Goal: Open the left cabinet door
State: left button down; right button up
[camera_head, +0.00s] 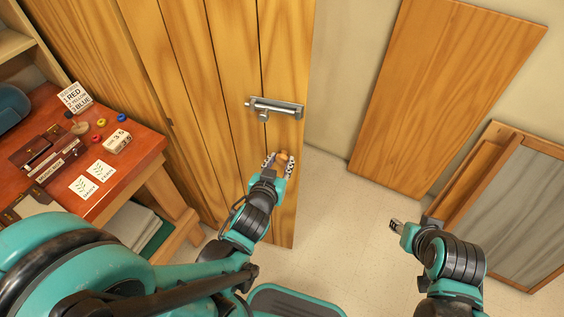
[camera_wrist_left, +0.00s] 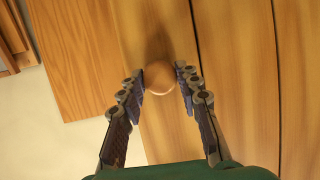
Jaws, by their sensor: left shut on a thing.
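The wooden plank door (camera_head: 230,60) stands tall in the middle of the head view, with a metal latch (camera_head: 275,108) across its right part. A round wooden knob (camera_head: 283,155) sits below the latch. My left gripper (camera_head: 278,160) is at the knob, its two fingers on either side of it. The left wrist view shows the knob (camera_wrist_left: 158,76) between the fingertips, against the door's planks (camera_wrist_left: 225,60). My right gripper (camera_head: 397,226) hangs over the floor to the right, away from the door. Its finger opening is too small to judge.
A red-brown desk (camera_head: 120,165) with cards and small coloured items stands at left. A wooden panel (camera_head: 445,95) leans on the wall at right, and a framed grey board (camera_head: 520,200) stands beside it. Pale floor (camera_head: 345,215) is clear between the door and my right arm.

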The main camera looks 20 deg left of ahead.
pick_arm(q)
jog(key=shift+s, duration=0.1)
dwell(0.3)
jog(key=c, duration=1.1)
grip_release()
jog(key=shift+o, duration=0.2)
send_near(285, 132)
jog(key=shift+x, duration=2.5)
